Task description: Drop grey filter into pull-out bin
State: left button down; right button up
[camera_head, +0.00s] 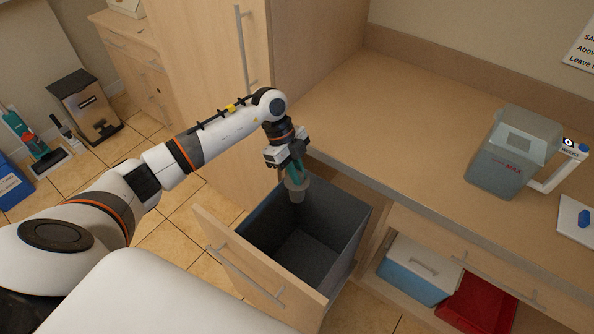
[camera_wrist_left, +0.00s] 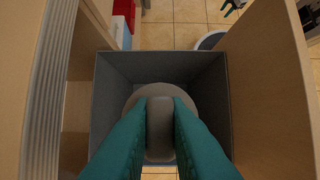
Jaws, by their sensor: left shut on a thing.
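The grey filter (camera_head: 297,187) is a small cup-like piece with a wider rim. My left gripper (camera_head: 296,170) is shut on it and holds it over the pull-out bin. In the left wrist view, the teal fingers (camera_wrist_left: 160,115) press on both sides of the filter's grey grip (camera_wrist_left: 160,130), with its round rim below. The pull-out bin (camera_head: 343,212) is dark grey, open at the top and set in a pulled-out wooden drawer. Its walls also show in the left wrist view (camera_wrist_left: 104,100). My right gripper is not in view.
A wooden counter (camera_head: 400,110) runs behind and to the right of the bin. A grey pitcher (camera_head: 512,150) stands on it. A blue-and-white box (camera_head: 415,270) and a red tray (camera_head: 478,305) sit on the shelf below. A tall cabinet (camera_head: 205,60) stands behind my arm.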

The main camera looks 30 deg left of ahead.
pick_arm(q)
jog(key=c, duration=1.5)
grip_release()
jog(key=shift+o, duration=0.8)
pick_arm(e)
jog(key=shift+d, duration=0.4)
pick_arm(q)
jog(key=shift+r, duration=0.1)
